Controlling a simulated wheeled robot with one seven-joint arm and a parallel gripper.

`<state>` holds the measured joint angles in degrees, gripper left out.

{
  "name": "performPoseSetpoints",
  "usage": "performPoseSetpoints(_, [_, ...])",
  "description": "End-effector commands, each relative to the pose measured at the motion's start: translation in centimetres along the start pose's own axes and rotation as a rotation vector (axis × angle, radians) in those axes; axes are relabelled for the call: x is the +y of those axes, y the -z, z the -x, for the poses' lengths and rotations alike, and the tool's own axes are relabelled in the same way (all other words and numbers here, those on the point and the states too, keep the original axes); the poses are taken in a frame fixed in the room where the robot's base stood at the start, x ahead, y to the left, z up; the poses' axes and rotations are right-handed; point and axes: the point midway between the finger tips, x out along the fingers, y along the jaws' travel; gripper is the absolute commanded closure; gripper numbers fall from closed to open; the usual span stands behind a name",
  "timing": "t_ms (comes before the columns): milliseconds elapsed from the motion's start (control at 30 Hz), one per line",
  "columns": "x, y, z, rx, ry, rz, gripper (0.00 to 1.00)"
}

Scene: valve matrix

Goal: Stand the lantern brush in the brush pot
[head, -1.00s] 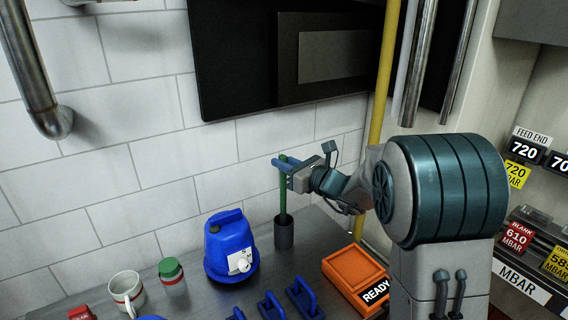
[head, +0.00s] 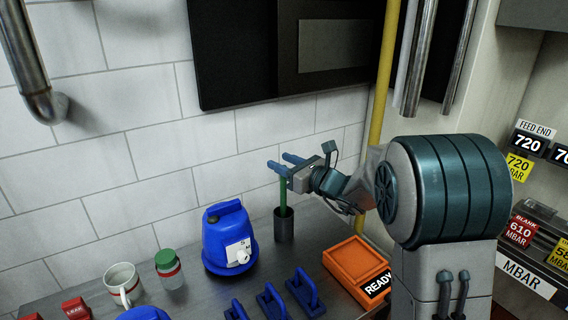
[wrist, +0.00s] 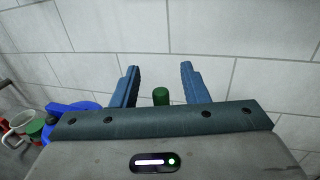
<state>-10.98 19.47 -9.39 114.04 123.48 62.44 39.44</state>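The lantern brush (head: 283,198) shows as a green handle standing upright in the dark grey brush pot (head: 284,226). Its lower end is hidden inside the pot. My gripper (head: 287,163) is above the pot, with its two blue fingers spread apart around the line of the handle. In the wrist view my gripper (wrist: 160,84) is open, and the rounded green end of the brush (wrist: 161,96) shows between the fingers with a gap on each side. Nothing is gripped.
A blue lantern (head: 228,240) stands just left of the pot. An orange READY tray (head: 353,258) is to the right. Blue handled pieces (head: 271,302), a green-lidded jar (head: 169,269) and a mug (head: 123,286) are in front and left. A tiled wall is behind.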

Motion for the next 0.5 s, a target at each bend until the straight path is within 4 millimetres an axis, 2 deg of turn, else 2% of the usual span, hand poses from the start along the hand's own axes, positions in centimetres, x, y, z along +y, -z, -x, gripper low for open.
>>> performPoseSetpoints(167, [0.0, 0.1, 0.2, 0.000, 0.001, 0.000, 0.59])
performPoseSetpoints(267, [-0.1, 0.1, 1.0, 0.000, 0.002, 0.000, 0.59])
performPoseSetpoints(367, [-0.1, 0.1, 2.7, -0.001, 0.004, 0.000, 0.59])
performPoseSetpoints(500, [-0.1, 0.2, 6.0, 0.000, 0.005, 0.001, 0.59])
